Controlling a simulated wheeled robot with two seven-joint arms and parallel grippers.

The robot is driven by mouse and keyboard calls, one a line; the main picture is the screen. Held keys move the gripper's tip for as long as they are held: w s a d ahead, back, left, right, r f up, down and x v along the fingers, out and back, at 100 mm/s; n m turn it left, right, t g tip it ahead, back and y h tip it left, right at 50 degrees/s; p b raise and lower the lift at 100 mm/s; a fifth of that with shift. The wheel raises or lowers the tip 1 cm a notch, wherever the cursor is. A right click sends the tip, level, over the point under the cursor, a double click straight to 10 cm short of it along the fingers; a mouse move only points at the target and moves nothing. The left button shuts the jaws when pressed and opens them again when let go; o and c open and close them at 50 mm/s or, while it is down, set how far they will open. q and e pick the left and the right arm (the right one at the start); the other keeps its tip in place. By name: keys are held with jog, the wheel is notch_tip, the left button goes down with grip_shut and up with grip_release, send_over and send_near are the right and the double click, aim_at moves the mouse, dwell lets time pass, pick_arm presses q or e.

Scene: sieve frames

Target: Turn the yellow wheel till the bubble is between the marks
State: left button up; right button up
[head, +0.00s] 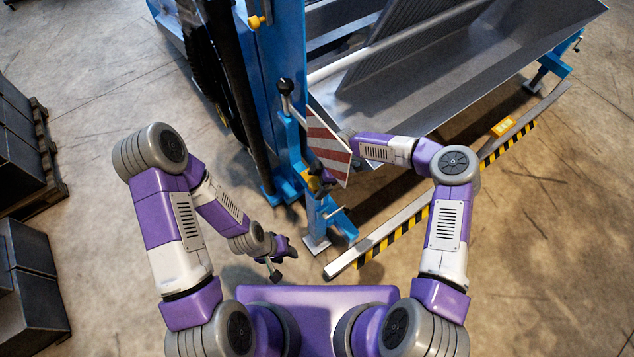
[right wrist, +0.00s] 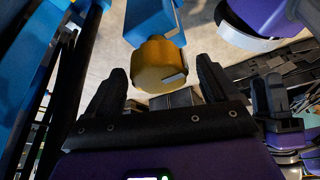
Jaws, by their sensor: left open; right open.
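The yellow wheel (right wrist: 158,66) is a faceted knob on the end of a blue part in the right wrist view. It also shows small in the head view (head: 312,182), on the lower part of the blue post. My right gripper (right wrist: 160,84) is open, its two dark fingers on either side of the wheel; I cannot tell whether they touch it. In the head view a striped plate partly hides this gripper. A small orange-yellow block (head: 503,127) sits on the bar at right; no bubble or marks can be made out. My left gripper (head: 280,264) is open and empty, over bare floor.
A red-and-white striped plate (head: 328,145) stands beside the blue post (head: 278,70). A bar with black-and-yellow stripes (head: 395,232) runs along the machine's front. Another yellow knob (head: 256,21) is high on the post. Dark crates (head: 22,150) stand at far left. The floor is otherwise clear.

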jog(key=shift+a+f, duration=0.1)
jog(key=shift+f, duration=0.05)
jog(key=shift+c, duration=0.5)
jog(key=c, duration=0.9)
jog(key=shift+m, duration=0.4)
jog(key=m+t+b, duration=0.1)
jog(key=m, duration=0.2)
jog(key=shift+t+b, duration=0.3)
jog(key=shift+b, duration=0.05)
jog(key=shift+m+t+b, duration=0.6)
jog(key=shift+m+b, duration=0.75)
jog(key=shift+m, duration=0.45)
jog(key=o, duration=1)
